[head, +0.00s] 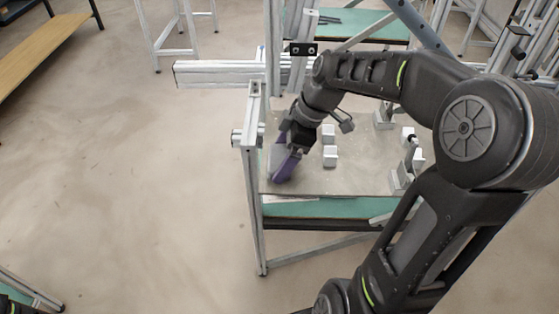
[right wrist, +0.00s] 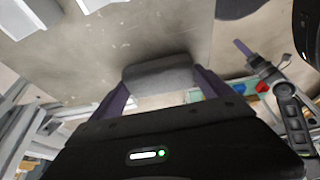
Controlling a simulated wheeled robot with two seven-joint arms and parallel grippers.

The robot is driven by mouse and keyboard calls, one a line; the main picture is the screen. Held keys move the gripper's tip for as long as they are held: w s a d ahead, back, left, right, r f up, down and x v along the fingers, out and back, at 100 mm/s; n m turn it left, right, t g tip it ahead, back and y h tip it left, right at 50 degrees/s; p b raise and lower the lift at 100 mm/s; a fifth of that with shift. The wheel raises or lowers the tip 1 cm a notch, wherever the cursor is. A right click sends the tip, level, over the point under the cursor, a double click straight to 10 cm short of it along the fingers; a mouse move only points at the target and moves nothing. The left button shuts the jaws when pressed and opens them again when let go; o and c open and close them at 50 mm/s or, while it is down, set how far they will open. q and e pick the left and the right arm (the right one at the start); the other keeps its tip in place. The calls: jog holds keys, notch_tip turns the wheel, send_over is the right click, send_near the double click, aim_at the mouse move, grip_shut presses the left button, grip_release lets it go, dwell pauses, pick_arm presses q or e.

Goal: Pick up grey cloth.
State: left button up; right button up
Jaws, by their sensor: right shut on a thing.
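The grey cloth (right wrist: 158,76) shows in the right wrist view as a grey folded pad between the two purple fingers of my right gripper (right wrist: 160,88). In the head view the cloth (head: 276,160) is a small grey patch at the left side of the jig plate, partly hidden by the gripper. My right gripper (head: 284,166) is shut on the cloth. I cannot tell whether the cloth touches the plate.
The jig plate (head: 310,182) has small white blocks (head: 329,156) just right of the gripper. A metal post (head: 252,170) stands close on its left. Clamps (head: 402,178) stand at the right. Open floor (head: 130,180) lies to the left.

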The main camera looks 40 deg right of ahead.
aim_at(282, 158)
notch_tip(282, 158, up, 10)
jog(key=shift+r+b, duration=0.1)
jog(key=shift+b, duration=0.2)
dwell(0.4)
dwell(0.4)
